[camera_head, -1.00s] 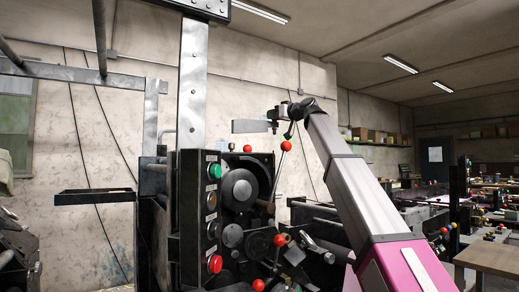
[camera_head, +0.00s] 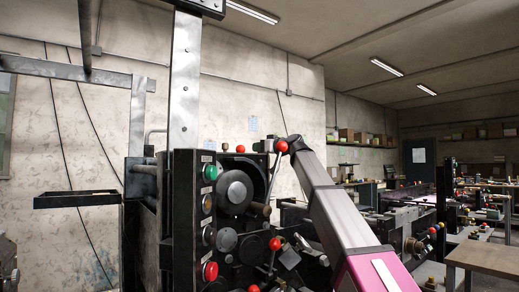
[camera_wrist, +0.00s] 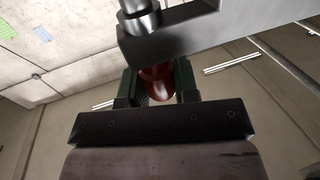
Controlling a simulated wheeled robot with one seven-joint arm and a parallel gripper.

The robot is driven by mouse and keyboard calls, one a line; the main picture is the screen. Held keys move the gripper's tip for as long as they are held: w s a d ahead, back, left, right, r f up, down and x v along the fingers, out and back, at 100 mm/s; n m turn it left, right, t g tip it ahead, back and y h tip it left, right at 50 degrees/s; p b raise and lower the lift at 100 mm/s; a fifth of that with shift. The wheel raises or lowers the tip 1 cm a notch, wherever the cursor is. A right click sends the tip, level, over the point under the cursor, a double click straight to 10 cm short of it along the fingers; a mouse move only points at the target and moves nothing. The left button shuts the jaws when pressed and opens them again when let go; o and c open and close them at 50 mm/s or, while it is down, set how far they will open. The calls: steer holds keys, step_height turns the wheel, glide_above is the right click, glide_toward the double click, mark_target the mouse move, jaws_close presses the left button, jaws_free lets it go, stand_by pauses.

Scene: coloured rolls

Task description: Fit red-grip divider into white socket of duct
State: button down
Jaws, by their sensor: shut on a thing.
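A grey flat-sided bar (camera_wrist: 240,22) crosses the top right, beyond the fingertips. I cannot tell whether it is the divider's plate or part of the machine. In the head view my arm leans up and left to the machine's upper part, by a red lever knob (camera_head: 282,147).
A dark machine with a control panel (camera_head: 198,220), round wheels (camera_head: 235,192) and knobbed levers stands close in front. A metal post (camera_head: 186,80) rises at its left. In the wrist view a shiny cylinder (camera_wrist: 138,18) is close above the fingers. A table (camera_head: 485,258) stands at right.

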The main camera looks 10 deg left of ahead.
stand_by(0.3)
steer(key=shift+f, duration=2.85)
steer(key=shift+f, duration=1.65)
stand_by(0.5)
stand_by(0.4)
steer(key=c, duration=0.8)
jaws_free()
steer(key=shift+d, duration=0.1)
steer(key=v, duration=1)
steer(key=shift+s+d, duration=0.25)
steer(key=shift+d, duration=0.05)
